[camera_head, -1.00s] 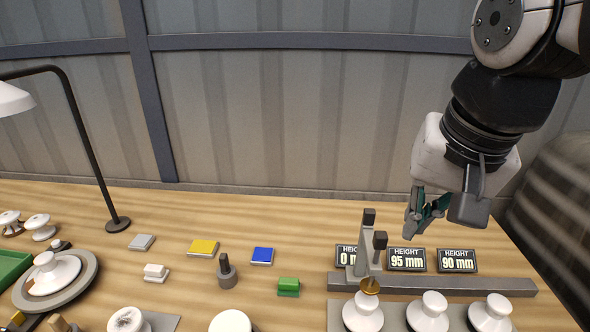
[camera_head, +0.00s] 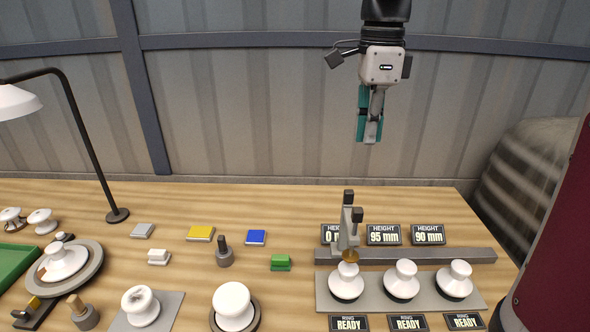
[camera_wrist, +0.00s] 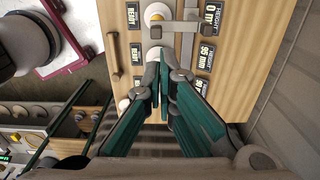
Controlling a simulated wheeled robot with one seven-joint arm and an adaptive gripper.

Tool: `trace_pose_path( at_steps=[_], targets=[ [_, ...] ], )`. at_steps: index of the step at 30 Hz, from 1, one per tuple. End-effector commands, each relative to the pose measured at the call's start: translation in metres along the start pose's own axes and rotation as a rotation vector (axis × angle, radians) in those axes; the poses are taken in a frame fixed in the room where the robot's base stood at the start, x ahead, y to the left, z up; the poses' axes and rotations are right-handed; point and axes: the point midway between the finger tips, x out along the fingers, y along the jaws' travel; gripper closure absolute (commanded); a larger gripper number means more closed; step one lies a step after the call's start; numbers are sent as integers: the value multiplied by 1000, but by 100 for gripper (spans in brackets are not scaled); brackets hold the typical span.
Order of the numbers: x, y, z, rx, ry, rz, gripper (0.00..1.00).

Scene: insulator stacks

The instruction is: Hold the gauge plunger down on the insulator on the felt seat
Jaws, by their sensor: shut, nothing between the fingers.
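The gauge (camera_head: 349,225) is a grey post with black-capped uprights and a brass foot (camera_head: 349,256). The foot is over the leftmost of three white insulators (camera_head: 346,284) on a grey strip (camera_head: 376,302); I cannot tell whether it touches. The middle insulator (camera_head: 401,282) and right insulator (camera_head: 454,281) stand upright beside it. My gripper (camera_head: 369,141) is shut and empty, pointing down, high above and behind the gauge. In the wrist view its teal fingers (camera_wrist: 160,84) meet, partly covering the row; the gauge arm (camera_wrist: 185,27) shows beyond them. I cannot tell which surface is felt.
Height displays read 0 mm (camera_head: 332,235), 95 mm (camera_head: 384,235) and 90 mm (camera_head: 428,234). Several ring displays read READY (camera_head: 349,323). Other white insulators stand on a grey mat (camera_head: 170,309) and a round base (camera_head: 255,321). Small blocks and a lamp (camera_head: 90,150) are leftward.

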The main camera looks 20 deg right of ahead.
Motion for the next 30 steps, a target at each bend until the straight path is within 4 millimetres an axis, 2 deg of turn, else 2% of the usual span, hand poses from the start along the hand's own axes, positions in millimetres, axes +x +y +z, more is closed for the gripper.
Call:
trace_pose_path(
  at_steps=[7, 11, 14, 24, 30],
  targets=[
    [1, 0, 0, -2, 0, 0, 100],
    [9, 1, 0, -3, 0, 3, 100],
    [22, 2, 0, -3, 0, 4, 100],
    [87, 2, -1, -2, 0, 5, 100],
    [120, 2, 0, -3, 0, 3, 100]
  ],
)
